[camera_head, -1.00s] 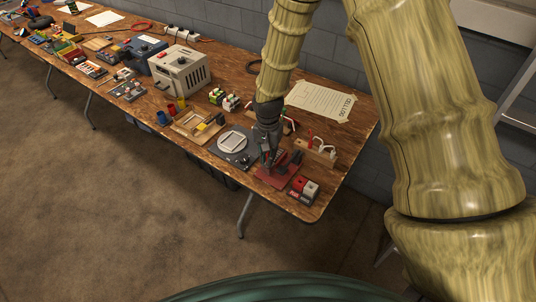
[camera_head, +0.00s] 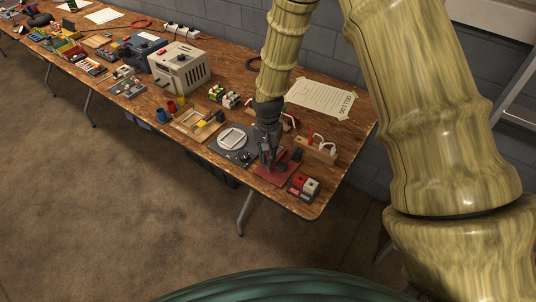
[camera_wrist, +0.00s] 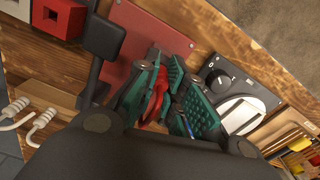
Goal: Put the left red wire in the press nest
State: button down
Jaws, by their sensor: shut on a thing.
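My gripper (camera_head: 268,160) is low over the red press base (camera_head: 275,177) near the right end of the bench. In the wrist view its green-padded fingers (camera_wrist: 165,100) are shut on a red wire (camera_wrist: 156,97). The red press plate (camera_wrist: 150,32) lies just beyond the fingertips there, with a dark block on a post (camera_wrist: 103,37) beside it. The fingers hide the nest itself, and I cannot tell whether the wire touches it. A wooden rack (camera_head: 316,152) with white, partly red wires stands behind the press to the right.
A paper sheet (camera_head: 322,98) lies behind. The bench's front edge is close.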

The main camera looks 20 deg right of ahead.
jog(key=shift+f, duration=0.3)
dwell(0.5)
jog(key=c, duration=1.4)
grip_release()
jog(key=shift+c, duration=0.2)
jog(key=shift+r+p, duration=2.6)
jog(key=shift+r, duration=0.9)
